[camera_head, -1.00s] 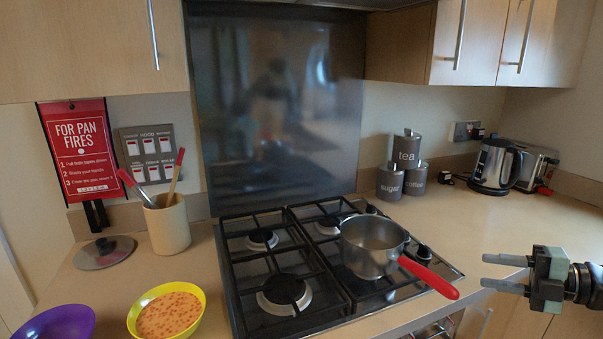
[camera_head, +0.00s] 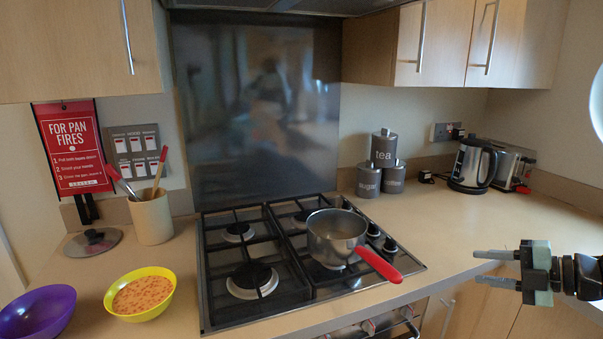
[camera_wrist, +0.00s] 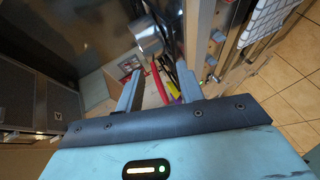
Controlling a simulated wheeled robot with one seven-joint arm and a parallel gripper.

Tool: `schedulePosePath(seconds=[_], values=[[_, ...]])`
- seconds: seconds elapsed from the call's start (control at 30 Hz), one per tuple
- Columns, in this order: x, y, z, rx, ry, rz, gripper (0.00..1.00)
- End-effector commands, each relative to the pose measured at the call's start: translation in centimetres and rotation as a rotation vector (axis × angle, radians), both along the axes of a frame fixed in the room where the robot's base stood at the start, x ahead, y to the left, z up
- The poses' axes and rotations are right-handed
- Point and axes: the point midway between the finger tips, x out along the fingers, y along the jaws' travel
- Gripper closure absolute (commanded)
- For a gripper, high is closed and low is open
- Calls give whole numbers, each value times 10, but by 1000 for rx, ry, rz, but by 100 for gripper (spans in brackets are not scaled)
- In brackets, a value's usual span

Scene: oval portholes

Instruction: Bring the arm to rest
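My gripper (camera_head: 494,268) is at the right of the head view, in front of the counter's front edge and to the right of the hob. Its two fingers point left and stand apart, with nothing between them. In the wrist view the fingers (camera_wrist: 158,92) are also spread and empty. A steel saucepan (camera_head: 335,236) with a red handle sits on the right side of the black gas hob (camera_head: 215,287). The gripper is clear of the pan and its handle.
A yellow bowl of orange food (camera_head: 140,295), a purple bowl (camera_head: 38,312), a utensil pot (camera_head: 151,218) and a glass lid (camera_head: 92,242) are on the left counter. Canisters (camera_head: 368,181), a kettle (camera_head: 470,166) and a toaster (camera_head: 510,167) stand at the back right. The right counter's middle is clear.

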Motion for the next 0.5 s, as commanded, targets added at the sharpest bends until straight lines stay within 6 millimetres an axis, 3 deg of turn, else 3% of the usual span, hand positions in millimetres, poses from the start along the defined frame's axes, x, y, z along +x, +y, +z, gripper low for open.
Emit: schedulePosePath(seconds=[0.27, 0.4, 0.5], values=[[31, -3, 2, -36, 197, -284, 62], [40, -7, 6, -5, 352, -535, 62], [34, -7, 12, 68, 501, -784, 62]])
